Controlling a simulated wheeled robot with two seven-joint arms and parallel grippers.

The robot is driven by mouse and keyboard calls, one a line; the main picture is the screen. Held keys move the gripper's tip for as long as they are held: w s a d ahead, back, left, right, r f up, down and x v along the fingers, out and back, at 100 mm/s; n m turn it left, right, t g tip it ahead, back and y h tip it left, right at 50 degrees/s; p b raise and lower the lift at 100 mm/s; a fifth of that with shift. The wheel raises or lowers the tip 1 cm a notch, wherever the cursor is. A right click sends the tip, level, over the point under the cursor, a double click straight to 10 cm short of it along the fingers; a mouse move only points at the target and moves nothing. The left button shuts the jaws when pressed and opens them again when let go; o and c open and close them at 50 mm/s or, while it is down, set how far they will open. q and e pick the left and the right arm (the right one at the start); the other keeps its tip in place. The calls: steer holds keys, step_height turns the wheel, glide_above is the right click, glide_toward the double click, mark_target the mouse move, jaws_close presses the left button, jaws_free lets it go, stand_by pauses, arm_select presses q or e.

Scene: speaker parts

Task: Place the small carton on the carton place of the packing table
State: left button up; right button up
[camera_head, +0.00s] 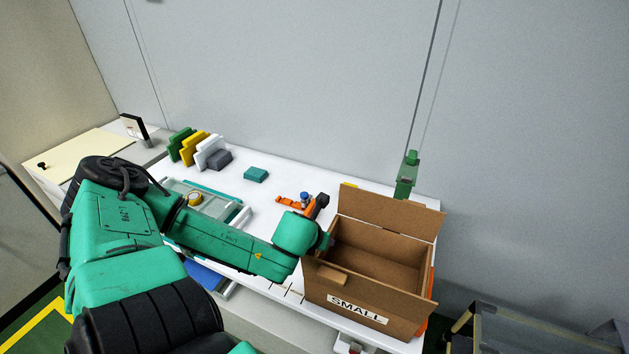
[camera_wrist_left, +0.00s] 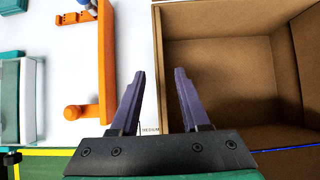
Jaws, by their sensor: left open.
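The small carton (camera_head: 360,296) is an open brown box with a "SMALL" label on its front. It stands upright on the right end of the white packing table (camera_head: 300,180), with flaps spread front and back. My left gripper (camera_wrist_left: 158,85) is open and empty at the carton's left side. In the left wrist view the carton's left wall (camera_wrist_left: 158,40) lies between the two fingers, one over the inside and one outside. I cannot tell if they touch it. In the head view the fingertips are hidden. My right gripper is out of view.
An orange tool (camera_wrist_left: 105,60) lies close on the left. Several coloured holders (camera_head: 195,148), a teal block (camera_head: 256,174) and a green post (camera_head: 406,175) stand further back. A dark-framed bin (camera_head: 520,325) is at lower right.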

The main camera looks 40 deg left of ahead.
arm_select(q)
steer(key=p+v, duration=0.6)
steer(key=v, duration=0.1)
steer(key=shift+r, duration=0.25)
steer(key=shift+s+d+r, duration=0.1)
steer(key=shift+s+r, duration=0.05)
steer(key=shift+s, duration=0.1)
